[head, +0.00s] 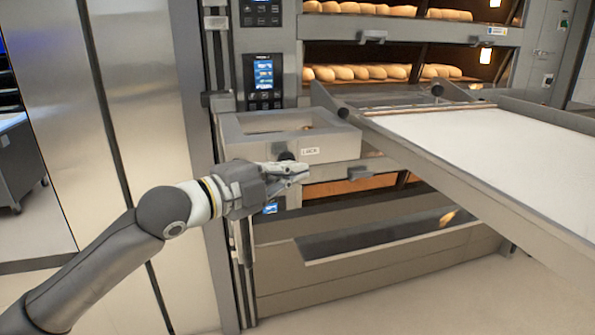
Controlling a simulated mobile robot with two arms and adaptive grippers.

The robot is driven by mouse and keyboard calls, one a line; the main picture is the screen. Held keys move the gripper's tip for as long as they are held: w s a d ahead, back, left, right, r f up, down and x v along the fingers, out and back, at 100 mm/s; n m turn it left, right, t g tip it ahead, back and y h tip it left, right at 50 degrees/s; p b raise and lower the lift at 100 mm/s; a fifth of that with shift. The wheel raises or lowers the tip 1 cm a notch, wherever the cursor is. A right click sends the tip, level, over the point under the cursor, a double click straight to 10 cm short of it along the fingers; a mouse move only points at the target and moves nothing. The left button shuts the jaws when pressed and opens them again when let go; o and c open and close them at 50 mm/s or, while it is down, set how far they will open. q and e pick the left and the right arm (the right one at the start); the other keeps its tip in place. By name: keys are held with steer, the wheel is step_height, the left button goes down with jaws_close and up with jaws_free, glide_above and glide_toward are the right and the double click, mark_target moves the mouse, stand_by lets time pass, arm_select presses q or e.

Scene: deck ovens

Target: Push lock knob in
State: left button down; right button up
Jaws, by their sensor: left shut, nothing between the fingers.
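A dark round lock knob (286,156) sits on the front of a grey metal box-like frame, left of a small white label (310,151). My left gripper (306,172) is shut and empty, with its fingertips pointing right. In the picture it lies just below and to the right of the knob. I cannot tell whether it touches the knob or the frame. My right gripper is not in view.
A loader with a white belt (480,140) and a long grey side rail (480,185) reaches toward the deck oven on the right. Bread loaves (350,73) lie in the upper decks. A control panel (263,80) is behind the frame. Steel panels stand left.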

arm_select(q)
steer(key=w+a+b+v, duration=0.1)
steer(key=b+v, duration=0.1)
steer(key=v, duration=0.4)
steer(key=s+f+n+g+y, duration=0.1)
steer(key=s+f+n+y, duration=0.2)
steer(key=f, duration=0.6)
steer(key=s+f+n+y, duration=0.15)
steer(key=f+n, duration=0.35)
steer(key=f, duration=0.5)
steer(key=s+f+n+g+y, duration=0.1)
steer(key=s+f+n, duration=0.25)
steer(key=f, duration=0.55)
steer(key=s+a+f+n+g+y, duration=0.35)
steer(key=s+a+f+n, duration=0.25)
steer(key=s+f, duration=0.4)
steer(key=s+a+f+n+g+y, duration=0.35)
steer(key=s+a+f+n, duration=0.35)
steer(key=s, duration=0.5)
step_height(320, 180, down, 27)
steer(key=m, duration=0.1)
steer(key=s+a+f+g, duration=0.2)
steer(key=s+f, duration=1.4)
steer(key=s, duration=0.2)
steer(key=shift+a+f, duration=0.35)
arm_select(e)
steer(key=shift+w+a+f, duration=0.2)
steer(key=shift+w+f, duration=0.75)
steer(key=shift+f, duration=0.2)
